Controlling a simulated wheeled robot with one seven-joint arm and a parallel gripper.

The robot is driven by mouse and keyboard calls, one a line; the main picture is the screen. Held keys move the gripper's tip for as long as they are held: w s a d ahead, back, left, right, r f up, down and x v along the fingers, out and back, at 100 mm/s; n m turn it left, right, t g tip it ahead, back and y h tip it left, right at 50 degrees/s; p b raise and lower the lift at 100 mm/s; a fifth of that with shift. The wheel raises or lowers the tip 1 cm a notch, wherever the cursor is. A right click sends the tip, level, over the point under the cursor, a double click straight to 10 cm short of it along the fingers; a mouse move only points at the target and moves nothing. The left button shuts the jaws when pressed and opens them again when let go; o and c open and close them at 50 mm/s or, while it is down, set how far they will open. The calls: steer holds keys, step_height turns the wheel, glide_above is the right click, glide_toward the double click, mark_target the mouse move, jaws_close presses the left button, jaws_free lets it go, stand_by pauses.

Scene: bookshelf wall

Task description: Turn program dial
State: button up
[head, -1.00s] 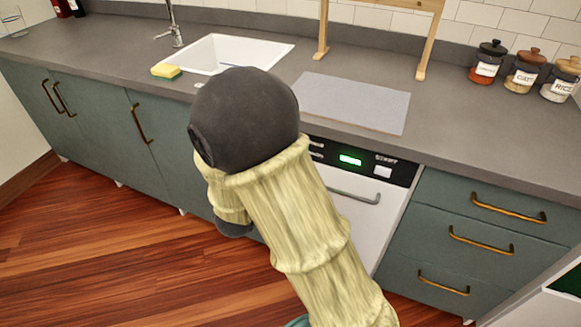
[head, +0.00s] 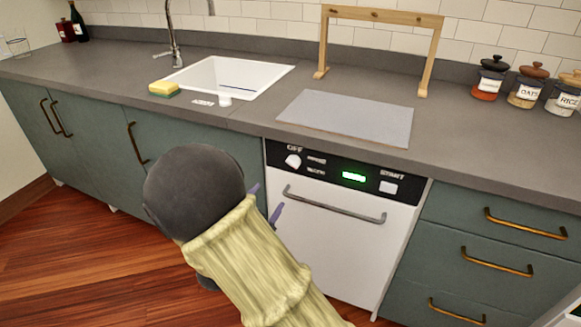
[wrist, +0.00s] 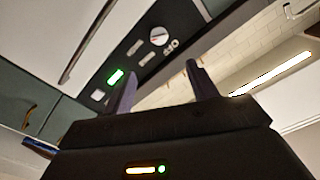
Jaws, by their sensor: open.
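The white program dial (head: 293,160) sits at the left end of the black control panel (head: 335,171), under the word OFF. It also shows in the wrist view (wrist: 158,36), above and beyond the fingertips. The panel tops the white dishwasher (head: 325,240), whose door is closed. My gripper (head: 267,200) is open and empty, below and left of the dial in the head view. Its two purple fingers show in the wrist view (wrist: 160,72), apart from the dial. My arm hides part of the gripper in the head view.
A grey door handle (head: 335,205) runs below the panel. A green display (head: 354,176) and START button (head: 388,187) sit right of the dial. The grey countertop (head: 460,145) overhangs above. Drawers with brass handles (head: 497,268) stand at right.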

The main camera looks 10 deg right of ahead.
mark_target(292, 164)
steer(key=b+x, duration=0.1)
steer(key=x, duration=1.4)
steer(key=shift+w+d+b, duration=0.2)
steer(key=shift+w+b, duration=0.05)
steer(key=shift+b, duration=0.1)
steer(key=c, duration=1)
